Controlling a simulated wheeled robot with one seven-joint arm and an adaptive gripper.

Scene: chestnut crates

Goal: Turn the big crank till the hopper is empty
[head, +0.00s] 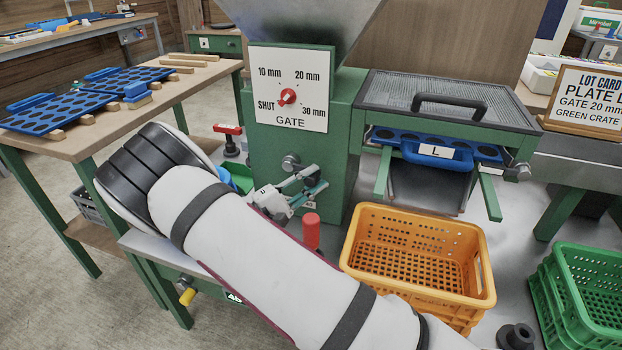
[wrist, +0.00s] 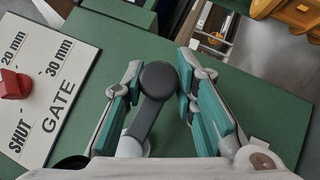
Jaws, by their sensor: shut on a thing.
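The hopper (head: 300,18) is a grey metal funnel on top of the green machine (head: 345,120); its inside is out of view. In the wrist view the big crank (wrist: 158,80) shows as a dark grey arm with a round end, against the machine's green front. My gripper (wrist: 158,100) has its teal-padded fingers on either side of it and is shut on it. In the head view my gripper (head: 318,180) is in front of the machine, below the gate plate (head: 290,60); the crank is mostly hidden there. The gate's red knob (head: 287,96) sits mid-plate.
A blue tray marked L (head: 438,153) sits under the mesh-topped frame (head: 440,95). An orange crate (head: 415,215) stands below it, green crates (head: 580,285) to the right. A red cylinder (head: 311,232) stands close to my gripper. Blue trays (head: 65,105) lie on the left table.

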